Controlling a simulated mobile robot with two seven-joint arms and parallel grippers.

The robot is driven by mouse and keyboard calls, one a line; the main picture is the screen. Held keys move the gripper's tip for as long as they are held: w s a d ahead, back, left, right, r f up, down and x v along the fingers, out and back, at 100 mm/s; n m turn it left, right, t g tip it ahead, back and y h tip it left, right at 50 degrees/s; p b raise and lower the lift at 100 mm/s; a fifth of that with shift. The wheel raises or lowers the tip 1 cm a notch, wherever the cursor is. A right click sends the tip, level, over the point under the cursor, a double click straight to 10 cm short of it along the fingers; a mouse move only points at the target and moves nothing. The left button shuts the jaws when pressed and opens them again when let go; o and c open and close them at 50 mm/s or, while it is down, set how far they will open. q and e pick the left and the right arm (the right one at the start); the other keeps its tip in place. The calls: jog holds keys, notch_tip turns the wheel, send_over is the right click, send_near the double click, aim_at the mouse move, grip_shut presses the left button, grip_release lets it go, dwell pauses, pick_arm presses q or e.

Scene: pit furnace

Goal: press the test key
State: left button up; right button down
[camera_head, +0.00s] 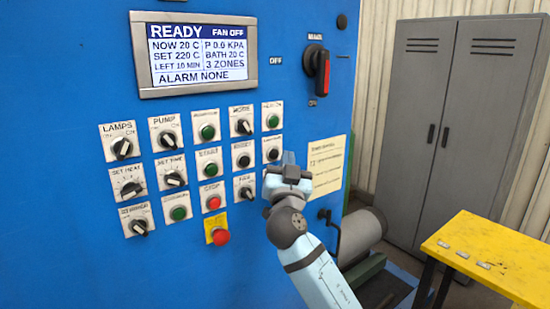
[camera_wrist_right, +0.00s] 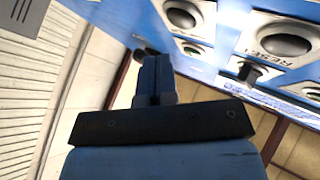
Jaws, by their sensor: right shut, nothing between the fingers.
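A blue control panel (camera_head: 90,75) carries rows of knobs and push buttons on white plates. No label that I can read says TEST, so I cannot tell which key it is. My right gripper (camera_head: 288,165) is shut and empty in front of the panel's lower right. Its fingertips are just below and right of a black button (camera_head: 272,154) with an unreadable label. Another black button (camera_head: 243,160) is to the left. In the right wrist view the shut fingers (camera_wrist_right: 153,78) point at the panel, and a round button labelled RESET (camera_wrist_right: 287,45) shows at upper right. My left gripper is out of view.
A screen (camera_head: 198,53) reads READY, FAN OFF, ALARM NONE. A red button on a yellow plate (camera_head: 221,236) is at lower left of the gripper. A red-handled switch (camera_head: 322,72) protrudes above. A yellow table (camera_head: 485,250) and grey cabinet (camera_head: 450,120) are right.

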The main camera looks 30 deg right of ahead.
aim_at(274, 155)
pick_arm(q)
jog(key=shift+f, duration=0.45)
pick_arm(e)
jog(key=shift+w, duration=0.6)
pick_arm(q)
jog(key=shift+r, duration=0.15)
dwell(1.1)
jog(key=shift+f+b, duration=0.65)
jog(key=shift+b, duration=0.05)
pick_arm(e)
jog(key=shift+w+a, duration=0.1)
jog(key=shift+w, duration=0.35)
